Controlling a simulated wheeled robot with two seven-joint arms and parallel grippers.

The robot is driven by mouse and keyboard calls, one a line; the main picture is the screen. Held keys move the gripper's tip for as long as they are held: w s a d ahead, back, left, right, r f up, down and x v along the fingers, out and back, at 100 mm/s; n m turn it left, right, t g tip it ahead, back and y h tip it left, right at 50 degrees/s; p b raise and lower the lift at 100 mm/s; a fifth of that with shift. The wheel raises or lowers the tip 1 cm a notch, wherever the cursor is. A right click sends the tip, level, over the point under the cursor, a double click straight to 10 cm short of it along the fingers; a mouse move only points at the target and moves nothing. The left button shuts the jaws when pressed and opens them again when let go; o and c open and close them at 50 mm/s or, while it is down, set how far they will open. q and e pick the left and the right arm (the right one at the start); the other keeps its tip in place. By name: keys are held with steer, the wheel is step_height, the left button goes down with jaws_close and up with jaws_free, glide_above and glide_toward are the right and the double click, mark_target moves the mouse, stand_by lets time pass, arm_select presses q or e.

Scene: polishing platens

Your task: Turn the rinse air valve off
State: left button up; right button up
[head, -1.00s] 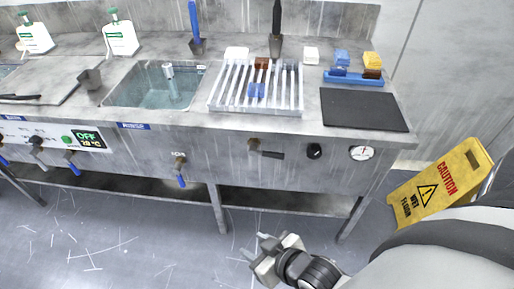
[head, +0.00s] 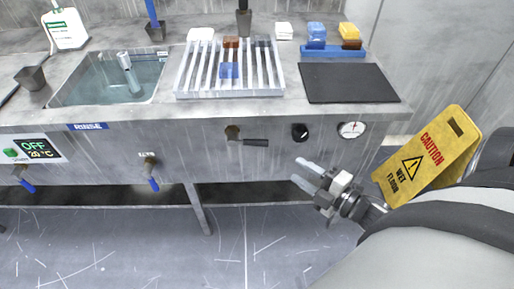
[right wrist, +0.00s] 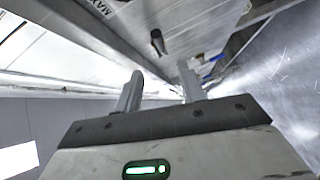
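A brass valve (head: 233,133) with a black lever (head: 255,142) sits on the bench's front panel, right of the blue RINSE label (head: 87,127). Its lever points right, roughly horizontal. Another valve with a blue handle (head: 153,184) hangs below the rinse sink, its handle pointing down. The small tag above it is too small to read. My right gripper (head: 302,173) is open and empty, in front of the panel, right of and below the black lever. In the right wrist view its two fingers (right wrist: 162,85) are apart, with a dark round-ended part (right wrist: 157,40) beyond them. My left gripper is out of view.
A black knob (head: 300,132) and a round gauge (head: 352,130) are on the panel near my right gripper. A bench leg (head: 197,208) stands below. A yellow caution sign (head: 428,155) stands at right, close to my right arm.

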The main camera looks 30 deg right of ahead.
mark_target(260, 145)
steer(key=x, duration=1.5)
steer(key=shift+w+a, duration=0.1)
steer(key=shift+w, duration=0.25)
jaws_close()
